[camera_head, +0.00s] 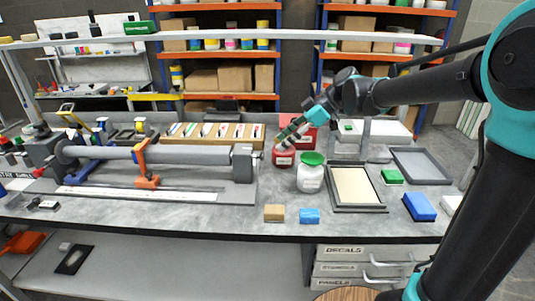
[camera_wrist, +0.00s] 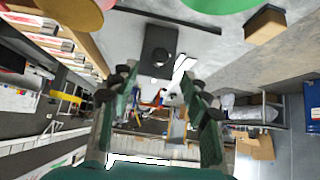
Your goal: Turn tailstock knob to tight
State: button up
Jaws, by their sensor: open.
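The tailstock (camera_head: 243,163) is a grey block at the right end of a long grey roller on the bench fixture. A small knob-like part (camera_head: 257,155) sticks out on its right side, too small to read its setting.
A red jar (camera_head: 283,158) stands just right of the tailstock, below my gripper. A white jar (camera_head: 310,180) with a green top stands beside it. A framed tray (camera_head: 330,193) lies further right. Tan and blue blocks (camera_head: 309,216) lie at the front edge.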

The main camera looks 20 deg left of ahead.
aim_at(260, 157)
jog(key=x, duration=0.7)
jog(key=shift+a+f, duration=0.25)
jog(key=shift+f, duration=0.05)
grip_shut()
jog(key=shift+w+f+m+g+h, duration=0.1)
jog(key=shift+w+m+g+h, duration=0.1)
jog(key=shift+m+g, duration=0.7)
jog(key=shift+w+m+g+h, duration=0.2)
jog(key=shift+m+g, duration=0.2)
jog(key=shift+g, duration=0.9)
